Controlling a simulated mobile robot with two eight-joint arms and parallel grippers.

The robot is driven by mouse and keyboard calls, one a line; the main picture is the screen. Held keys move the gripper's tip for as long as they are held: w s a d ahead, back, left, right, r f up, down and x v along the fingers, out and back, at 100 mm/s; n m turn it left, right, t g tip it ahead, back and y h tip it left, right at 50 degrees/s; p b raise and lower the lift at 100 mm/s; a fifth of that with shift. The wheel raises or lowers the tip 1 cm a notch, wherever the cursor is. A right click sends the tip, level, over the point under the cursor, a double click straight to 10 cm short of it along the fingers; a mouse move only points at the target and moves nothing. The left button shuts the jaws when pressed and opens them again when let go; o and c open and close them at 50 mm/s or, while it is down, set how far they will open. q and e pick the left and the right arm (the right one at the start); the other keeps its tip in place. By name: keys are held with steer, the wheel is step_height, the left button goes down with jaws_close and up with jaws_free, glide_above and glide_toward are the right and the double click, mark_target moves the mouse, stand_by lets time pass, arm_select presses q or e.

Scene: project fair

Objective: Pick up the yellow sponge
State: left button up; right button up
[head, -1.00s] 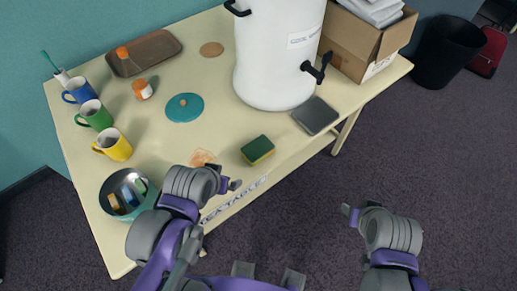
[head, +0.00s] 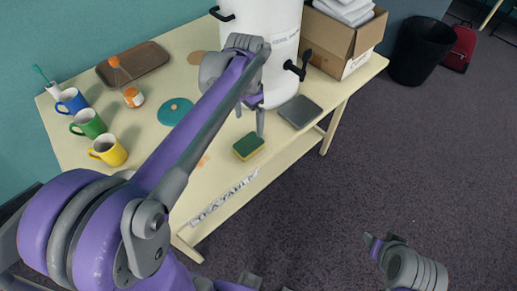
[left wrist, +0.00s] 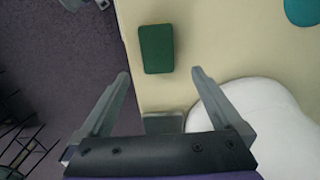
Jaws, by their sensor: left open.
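The sponge (head: 247,147), yellow below with a dark green top, lies on the cream table near its front edge. In the left wrist view its green top (left wrist: 156,48) shows just beyond the fingertips, between their lines. My left gripper (head: 250,121) is open and empty, above and slightly behind the sponge in the head view, with fingers pointing down. The left wrist view shows its two fingers (left wrist: 160,73) spread wide, apart from the sponge. My right gripper (head: 378,243) is off the table at the lower right; its jaw opening is unclear.
A white urn (head: 285,85) with a black tap stands close behind my left gripper. A grey slab (head: 299,111) lies right of the sponge. A teal disc (head: 174,111), mugs (head: 108,150), an orange-white jar (head: 133,97) and a brown tray (head: 140,62) are at left. A cardboard box (head: 345,35) stands behind.

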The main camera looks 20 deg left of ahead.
arm_select(q)
glide_above(249, 143)
steer(key=f, duration=0.5)
steer(key=shift+w+a, duration=0.15)
steer(key=shift+w, duration=0.25)
steer(key=f, duration=0.3)
steer(key=s+f, duration=0.1)
steer(key=f, duration=0.1)
steer(key=shift+f, duration=0.35)
steer(key=c, duration=1.4)
steer(key=shift+r, duration=0.1)
steer(key=shift+r, duration=0.1)
step_height(249, 143, up, 10)
steer(key=shift+f, duration=0.1)
